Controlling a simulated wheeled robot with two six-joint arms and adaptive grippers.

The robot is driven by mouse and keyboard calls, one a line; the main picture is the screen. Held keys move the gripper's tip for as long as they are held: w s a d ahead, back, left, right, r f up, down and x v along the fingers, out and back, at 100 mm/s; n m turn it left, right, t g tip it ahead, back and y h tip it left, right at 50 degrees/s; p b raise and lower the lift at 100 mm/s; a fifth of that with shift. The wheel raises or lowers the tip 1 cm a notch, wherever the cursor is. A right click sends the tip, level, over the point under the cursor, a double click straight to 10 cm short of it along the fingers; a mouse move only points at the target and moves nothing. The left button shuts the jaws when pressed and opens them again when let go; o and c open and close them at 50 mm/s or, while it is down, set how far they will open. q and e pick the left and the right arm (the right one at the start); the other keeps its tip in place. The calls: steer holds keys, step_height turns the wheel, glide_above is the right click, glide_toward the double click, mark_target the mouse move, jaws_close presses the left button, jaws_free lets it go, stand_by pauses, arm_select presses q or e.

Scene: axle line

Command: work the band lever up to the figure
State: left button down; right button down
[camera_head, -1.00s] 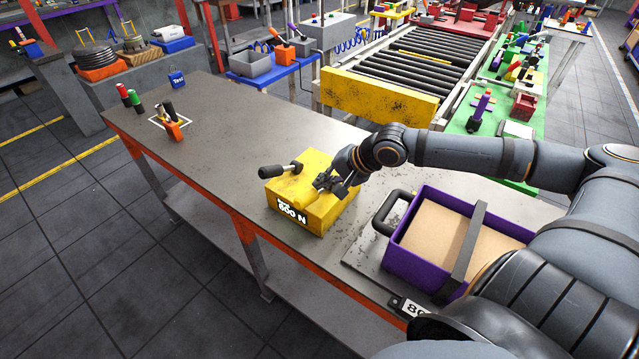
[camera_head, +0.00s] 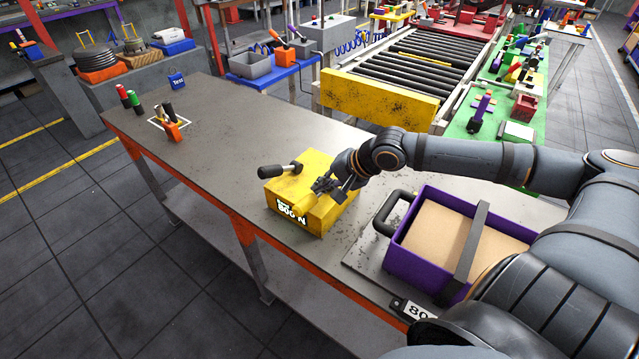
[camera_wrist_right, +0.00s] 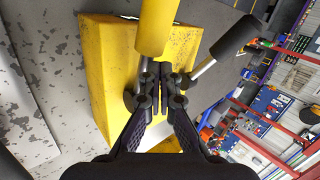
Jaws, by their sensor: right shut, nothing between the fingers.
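A yellow box (camera_head: 338,207) with a white figure ending in N on its front stands on the grey bench; the digits are hard to read. A lever with a black grip and metal rod (camera_head: 274,171) juts left from its top. In the right wrist view the black grip (camera_wrist_right: 236,37) is at upper right. A yellow cylindrical handle (camera_wrist_right: 157,24) is just beyond the fingertips, above the box. My right gripper (camera_head: 325,186) is over the box top, its fingers shut and empty; the fingers also show shut in the wrist view (camera_wrist_right: 163,98). My left gripper is not in view.
A purple crate (camera_head: 408,225) with a brown-topped load and black handle stands right of the box, under my right arm. Tools in a small orange holder (camera_head: 173,131) and green and red markers stand at the bench's left. The bench middle is clear.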

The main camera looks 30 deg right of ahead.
steer(key=shift+a+f, duration=0.15)
steer(key=shift+f, duration=0.05)
steer(key=shift+r, duration=0.1)
stand_by(0.6)
steer(key=shift+d+r+p, duration=0.2)
steer(key=shift+r+p, duration=0.3)
steer(key=shift+w+d+r+p, duration=0.25)
steer(key=shift+d+r+p, duration=0.25)
steer(key=shift+r+p, duration=0.45)
steer(key=shift+w+d+r+p, duration=0.2)
steer(key=shift+d+r+p, duration=0.35)
steer(key=shift+p, duration=0.55)
steer(key=shift+a, duration=0.1)
steer(key=r+p, duration=0.1)
steer(key=d+r+p, duration=0.1)
steer(key=r+p, duration=0.1)
steer(key=w+d+r+p, duration=0.1)
steer(key=p, duration=0.1)
steer(key=shift+d+r, duration=0.15)
steer(key=shift+r, duration=0.05)
